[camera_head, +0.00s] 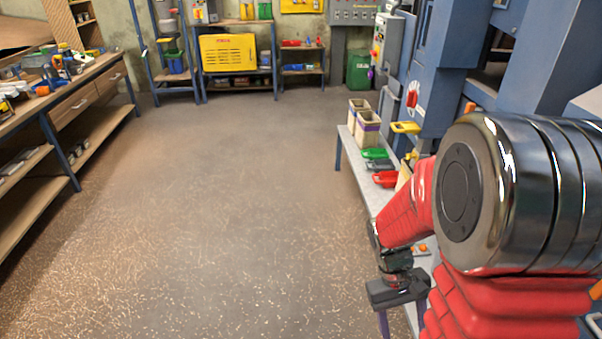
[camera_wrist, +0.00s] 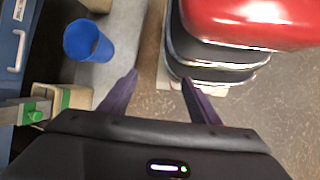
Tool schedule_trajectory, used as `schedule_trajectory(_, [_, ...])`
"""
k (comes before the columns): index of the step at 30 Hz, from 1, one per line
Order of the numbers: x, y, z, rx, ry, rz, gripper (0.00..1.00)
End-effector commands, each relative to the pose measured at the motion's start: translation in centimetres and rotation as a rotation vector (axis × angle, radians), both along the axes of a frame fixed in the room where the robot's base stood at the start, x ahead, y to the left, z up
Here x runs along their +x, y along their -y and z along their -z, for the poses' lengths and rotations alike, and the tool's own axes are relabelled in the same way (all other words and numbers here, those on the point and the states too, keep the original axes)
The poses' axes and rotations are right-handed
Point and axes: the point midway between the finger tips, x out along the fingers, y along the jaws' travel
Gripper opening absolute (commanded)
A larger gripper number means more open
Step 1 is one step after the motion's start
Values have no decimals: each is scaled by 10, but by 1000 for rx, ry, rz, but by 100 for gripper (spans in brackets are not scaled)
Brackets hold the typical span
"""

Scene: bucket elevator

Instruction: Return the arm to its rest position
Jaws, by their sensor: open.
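My gripper (camera_head: 403,300) hangs low at the right of the head view, beside the front end of the grey bench, with its fingers pointing down. In the wrist view my gripper (camera_wrist: 158,85) shows two dark purple fingers spread apart with nothing between them. The bench edge and the speckled floor lie below the fingers. My red arm fills the right side of the head view and bends down to the gripper.
A grey bench (camera_head: 356,158) carries beige bins (camera_head: 367,128), a green scoop (camera_head: 374,153) and a red scoop (camera_head: 386,179). A blue cup (camera_wrist: 88,41) stands left of my fingers. Blue machinery (camera_head: 440,60) rises behind. A wooden workbench (camera_head: 95,72) stands left; the middle floor is clear.

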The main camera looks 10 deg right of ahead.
Motion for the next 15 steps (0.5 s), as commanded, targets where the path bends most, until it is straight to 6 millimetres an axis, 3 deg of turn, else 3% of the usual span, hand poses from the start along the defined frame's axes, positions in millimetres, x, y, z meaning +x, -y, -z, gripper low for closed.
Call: schedule_trajectory(15, [28,-55,-71,53,335,33,57])
